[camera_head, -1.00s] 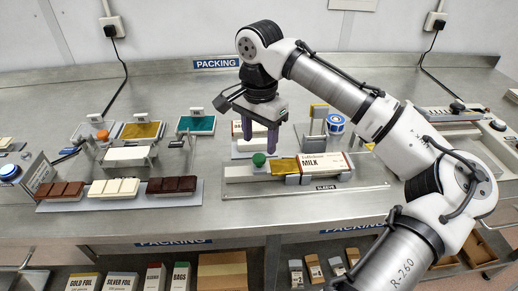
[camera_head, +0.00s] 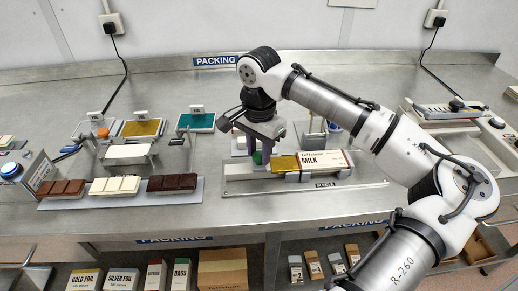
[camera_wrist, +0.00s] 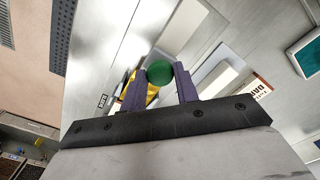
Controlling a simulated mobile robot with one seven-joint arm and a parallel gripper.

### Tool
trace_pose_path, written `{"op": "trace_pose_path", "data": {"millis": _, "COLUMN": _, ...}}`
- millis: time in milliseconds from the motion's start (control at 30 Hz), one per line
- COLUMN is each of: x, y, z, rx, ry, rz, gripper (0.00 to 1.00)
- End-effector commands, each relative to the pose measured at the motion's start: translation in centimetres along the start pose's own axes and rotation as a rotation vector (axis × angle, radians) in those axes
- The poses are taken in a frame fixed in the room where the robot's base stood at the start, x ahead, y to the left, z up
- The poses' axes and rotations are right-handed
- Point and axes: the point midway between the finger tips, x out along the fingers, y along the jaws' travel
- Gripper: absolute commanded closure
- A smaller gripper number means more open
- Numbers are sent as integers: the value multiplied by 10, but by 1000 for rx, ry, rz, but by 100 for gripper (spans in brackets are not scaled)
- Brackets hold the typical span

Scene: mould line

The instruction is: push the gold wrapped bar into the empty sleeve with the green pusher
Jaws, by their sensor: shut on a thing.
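The gold wrapped bar (camera_head: 285,163) lies on the sleeve station, at the open left end of the MILK sleeve (camera_head: 325,160). The green pusher (camera_head: 257,158) stands just left of the bar. My gripper (camera_head: 258,154) is over the pusher with its fingers down on either side of the knob. In the wrist view the green knob (camera_wrist: 160,72) sits between the two purple fingers, and the gripper is shut on it. The gold bar (camera_wrist: 130,90) shows partly behind the left finger there. How far the bar reaches into the sleeve is hidden.
The sleeve station's grey base plate (camera_head: 360,186) lies along the front of the bench. To the left, a tray (camera_head: 70,203) holds brown, white and dark chocolate bars. Gold (camera_head: 140,128) and teal (camera_head: 196,122) foil stands are behind it. Bare bench (camera_head: 225,215) lies in front.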

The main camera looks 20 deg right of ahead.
Motion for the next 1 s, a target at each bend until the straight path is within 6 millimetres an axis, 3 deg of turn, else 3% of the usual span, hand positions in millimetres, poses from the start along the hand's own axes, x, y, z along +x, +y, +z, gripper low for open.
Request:
{"op": "trace_pose_path", "data": {"millis": 100, "x": 0, "y": 0, "z": 0, "rx": 0, "ry": 0, "rz": 0, "gripper": 100}}
{"op": "trace_pose_path", "data": {"millis": 267, "x": -1, "y": 2, "z": -2, "rx": 1, "ry": -1, "rz": -1, "gripper": 100}}
{"op": "trace_pose_path", "data": {"millis": 700, "x": -1, "y": 51, "z": -51, "rx": 3, "ry": -2, "rz": -3, "gripper": 100}}
{"op": "trace_pose_path", "data": {"millis": 1000, "x": 0, "y": 54, "z": -54, "rx": 4, "ry": 3, "rz": 1, "gripper": 100}}
